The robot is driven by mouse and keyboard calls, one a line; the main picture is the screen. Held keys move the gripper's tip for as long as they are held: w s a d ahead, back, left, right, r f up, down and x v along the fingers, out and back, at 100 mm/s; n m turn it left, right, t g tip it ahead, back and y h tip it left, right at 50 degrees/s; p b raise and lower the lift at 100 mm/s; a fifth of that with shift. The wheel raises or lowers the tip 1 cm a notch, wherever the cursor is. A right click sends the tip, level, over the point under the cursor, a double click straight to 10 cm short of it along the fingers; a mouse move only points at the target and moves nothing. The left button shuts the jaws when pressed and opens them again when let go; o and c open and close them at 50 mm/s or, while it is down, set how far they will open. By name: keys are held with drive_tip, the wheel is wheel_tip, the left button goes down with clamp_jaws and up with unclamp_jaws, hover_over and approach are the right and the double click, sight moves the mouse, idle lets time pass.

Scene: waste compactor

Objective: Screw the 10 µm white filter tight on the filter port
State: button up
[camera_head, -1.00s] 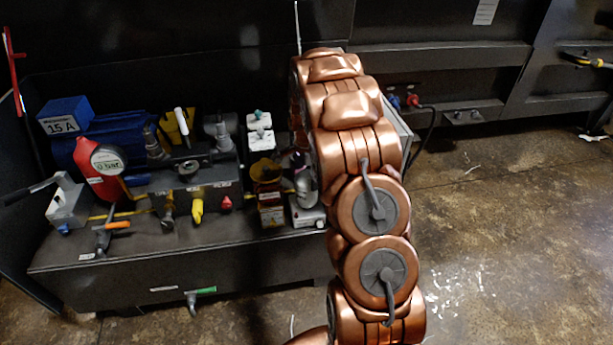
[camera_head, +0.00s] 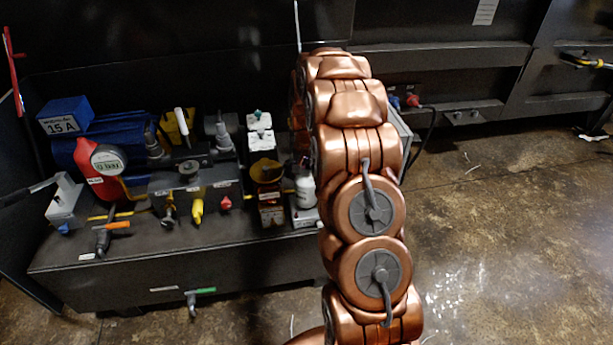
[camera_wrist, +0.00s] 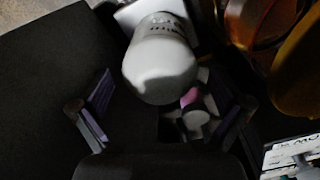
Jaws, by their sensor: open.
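The white filter (camera_head: 305,190) stands upright on a pale unit (camera_head: 305,215) at the right end of the bench in the head view. In the wrist view the same white filter (camera_wrist: 160,65) fills the upper middle, with its rounded end toward the camera. My gripper (camera_wrist: 160,105) is open, one finger at the left and one at the right. The filter lies ahead of the fingers and between their directions, not gripped. The joint between filter and port is hidden, so I cannot tell how it is seated. In the head view my arm hides the gripper.
An amber bowl (camera_head: 266,171) stands close left of the filter; amber parts (camera_wrist: 262,22) crowd the upper right in the wrist view. A small pink-and-white part (camera_wrist: 193,105) shows below the filter.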

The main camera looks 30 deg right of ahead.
drive_tip(key=n, duration=0.5)
drive_tip(key=shift+n, duration=0.3)
drive_tip(key=n+p, duration=0.1)
drive_tip(key=n, duration=0.4)
drive_tip(key=shift+n, duration=0.3)
drive_tip(key=c, duration=1.2)
drive_tip(key=m+b, duration=0.1)
drive_tip(key=m, duration=0.4)
drive_tip(key=shift+c, duration=0.2)
drive_tip(key=m, duration=0.5)
